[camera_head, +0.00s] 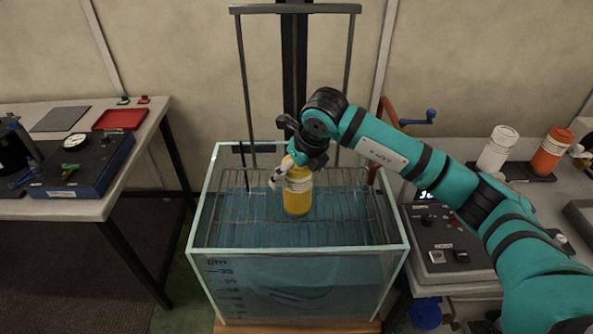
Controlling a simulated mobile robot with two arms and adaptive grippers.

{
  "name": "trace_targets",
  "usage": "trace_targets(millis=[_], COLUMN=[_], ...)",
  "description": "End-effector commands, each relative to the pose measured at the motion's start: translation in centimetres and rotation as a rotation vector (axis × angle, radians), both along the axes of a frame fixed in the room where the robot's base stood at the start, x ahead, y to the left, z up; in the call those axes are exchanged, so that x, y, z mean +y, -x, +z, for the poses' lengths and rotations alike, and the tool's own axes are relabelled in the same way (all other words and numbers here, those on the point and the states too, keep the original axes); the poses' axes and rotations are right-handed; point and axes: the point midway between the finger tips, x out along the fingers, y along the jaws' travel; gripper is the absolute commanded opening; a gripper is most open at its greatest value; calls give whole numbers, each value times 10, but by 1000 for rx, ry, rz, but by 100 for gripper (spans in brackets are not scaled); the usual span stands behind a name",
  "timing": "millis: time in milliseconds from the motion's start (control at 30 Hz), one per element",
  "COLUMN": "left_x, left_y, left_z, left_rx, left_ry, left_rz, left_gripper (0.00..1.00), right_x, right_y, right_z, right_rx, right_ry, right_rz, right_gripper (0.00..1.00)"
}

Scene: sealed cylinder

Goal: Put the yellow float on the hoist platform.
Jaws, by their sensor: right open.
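The yellow float (298,202), a yellow cylinder with a pale label band, stands upright at the middle of the hoist platform (350,222). The platform is a wire rack inside the glass tank, hung on dark rods. My right gripper (284,172) is open at the float's upper left side, with its fingers close to the float's top. Whether a finger touches the float I cannot tell. The gripper and wrist hide part of the float's top. My left gripper is not in view.
The glass tank (203,210) has raised walls and blue water below the rack. The hoist's crossbar (330,8) and rods rise behind. A control box (445,240), a white bottle (497,148) and an orange bottle (551,152) are at right. A table (95,207) stands left.

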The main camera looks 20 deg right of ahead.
Motion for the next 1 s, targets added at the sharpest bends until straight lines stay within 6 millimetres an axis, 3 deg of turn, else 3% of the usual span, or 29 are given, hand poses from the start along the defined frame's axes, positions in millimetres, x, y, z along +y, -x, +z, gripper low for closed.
trace_targets(millis=[167,400,600,1000], left_x=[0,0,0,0], left_y=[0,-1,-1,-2], left_z=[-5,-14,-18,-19], left_rx=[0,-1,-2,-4], left_ry=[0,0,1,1], left_rz=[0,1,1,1], left_gripper=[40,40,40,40], right_x=[-3,-9,-13,-14], right_y=[7,25,38,43], right_z=[20,68,99,111], right_rx=[-4,-7,-4,0], right_ry=[0,-1,0,0], right_rz=[0,1,0,0], right_gripper=[97,97,97,97])
